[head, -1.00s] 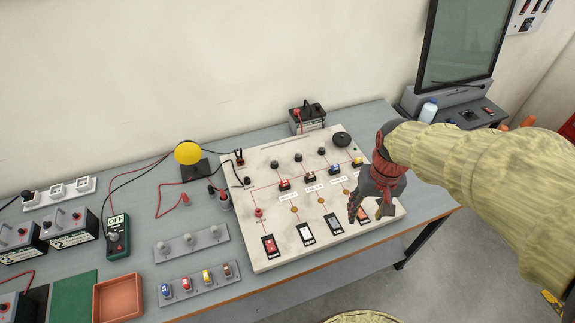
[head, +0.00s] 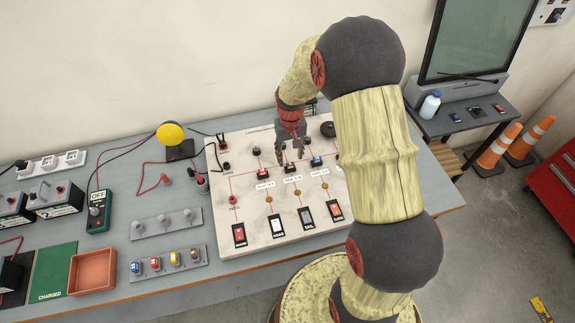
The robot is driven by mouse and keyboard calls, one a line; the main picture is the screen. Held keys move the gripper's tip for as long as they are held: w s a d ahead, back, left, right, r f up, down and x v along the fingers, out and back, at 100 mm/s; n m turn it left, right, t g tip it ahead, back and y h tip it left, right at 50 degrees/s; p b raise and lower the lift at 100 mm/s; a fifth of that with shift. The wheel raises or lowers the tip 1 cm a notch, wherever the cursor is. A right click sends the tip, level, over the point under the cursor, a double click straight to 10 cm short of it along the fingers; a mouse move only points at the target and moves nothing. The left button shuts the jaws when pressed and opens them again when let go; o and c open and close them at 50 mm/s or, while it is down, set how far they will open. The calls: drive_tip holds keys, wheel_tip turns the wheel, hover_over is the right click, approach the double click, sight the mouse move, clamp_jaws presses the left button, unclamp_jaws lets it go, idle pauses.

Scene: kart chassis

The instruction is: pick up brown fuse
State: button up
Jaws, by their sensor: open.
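The brown fuse (head: 195,255) stands at the right end of the grey fuse strip (head: 165,275) at the table's front. Blue (head: 136,267), red (head: 155,264) and yellow (head: 174,259) fuses stand left of it in the same strip. My gripper (head: 289,158) is open, pointing down over the upper middle of the white circuit panel (head: 235,205), right of and behind the brown fuse and well apart from it. A red fuse (head: 263,171) and a blue fuse (head: 317,160) sit on the panel either side of my gripper. My arm hides the panel's right part.
A grey strip with several knobs (head: 166,224) lies behind the fuse strip. An orange tray (head: 92,272) is to its left. A yellow lamp (head: 170,134) and red leads stand behind. Orange cones (head: 498,147) are on the floor at right.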

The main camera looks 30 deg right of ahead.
sight(290, 164)
drive_tip(key=f, duration=0.5)
drive_tip(key=shift+w+d+f, duration=0.2)
drive_tip(key=shift+w+f, duration=0.15)
drive_tip(key=shift+f, duration=0.05)
drive_tip(key=shift+c, duration=1.3)
drive_tip(key=c, duration=0.6)
